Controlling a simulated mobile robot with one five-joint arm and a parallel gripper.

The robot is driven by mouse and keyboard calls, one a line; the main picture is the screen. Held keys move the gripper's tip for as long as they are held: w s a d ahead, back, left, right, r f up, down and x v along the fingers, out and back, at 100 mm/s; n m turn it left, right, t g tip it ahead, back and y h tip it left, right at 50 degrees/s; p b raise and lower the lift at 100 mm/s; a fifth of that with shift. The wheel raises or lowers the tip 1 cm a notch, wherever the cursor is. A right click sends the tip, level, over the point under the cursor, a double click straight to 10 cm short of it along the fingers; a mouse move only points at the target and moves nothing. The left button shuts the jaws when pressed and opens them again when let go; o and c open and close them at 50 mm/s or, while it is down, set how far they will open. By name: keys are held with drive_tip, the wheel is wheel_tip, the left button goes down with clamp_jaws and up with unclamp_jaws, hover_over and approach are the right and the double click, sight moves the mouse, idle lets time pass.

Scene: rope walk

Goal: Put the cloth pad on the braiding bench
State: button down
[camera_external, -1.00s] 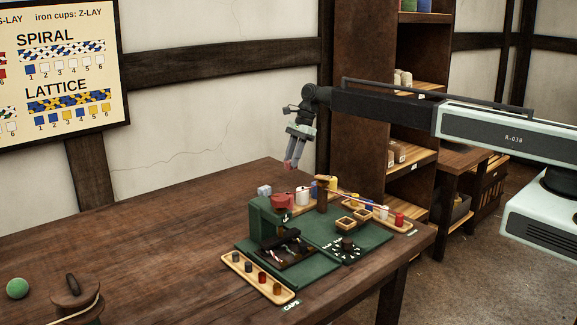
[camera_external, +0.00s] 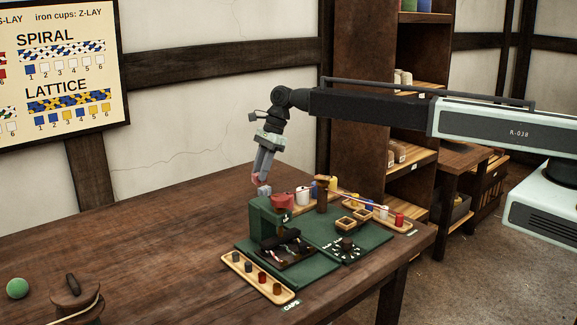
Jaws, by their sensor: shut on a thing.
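A small pale blue-grey block (camera_external: 264,191), which seems to be the cloth pad, is at the back edge of the green braiding stand, above the brown wooden bench (camera_external: 160,235). My gripper (camera_external: 261,183) points down with its reddish and grey fingertips at the top of this block. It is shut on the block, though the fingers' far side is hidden. Whether the block still touches the surface under it cannot be told.
The bench's left middle is clear; a green ball (camera_external: 17,288) lies at far left.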

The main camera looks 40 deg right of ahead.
drive_tip(key=s+a, duration=0.5)
drive_tip(key=a, duration=0.4)
drive_tip(key=s+a, duration=0.6)
drive_tip(key=a, duration=0.2)
drive_tip(key=shift+n, duration=0.6)
drive_tip(key=s+a+f+b, duration=0.1)
drive_tip(key=s+a, duration=0.1)
drive_tip(key=s, duration=0.6)
drive_tip(key=s+a+f+b, duration=0.1)
drive_tip(key=s, duration=0.8)
drive_tip(key=s+a+f+b, duration=0.2)
drive_tip(key=s, duration=0.6)
drive_tip(key=shift+s+a+f, duration=0.1)
drive_tip(key=shift+s+a, duration=0.1)
drive_tip(key=shift+a, duration=0.1)
drive_tip(key=w+a, duration=0.3)
drive_tip(key=a, duration=0.1)
drive_tip(key=w+a+f+b, duration=0.1)
drive_tip(key=w+a, duration=0.2)
drive_tip(key=a, duration=0.1)
drive_tip(key=w+a, duration=0.3)
drive_tip(key=a, duration=0.1)
drive_tip(key=shift+w+a+f+b, duration=0.1)
drive_tip(key=shift+a+f+b, duration=0.1)
drive_tip(key=shift+a+b, duration=0.1)
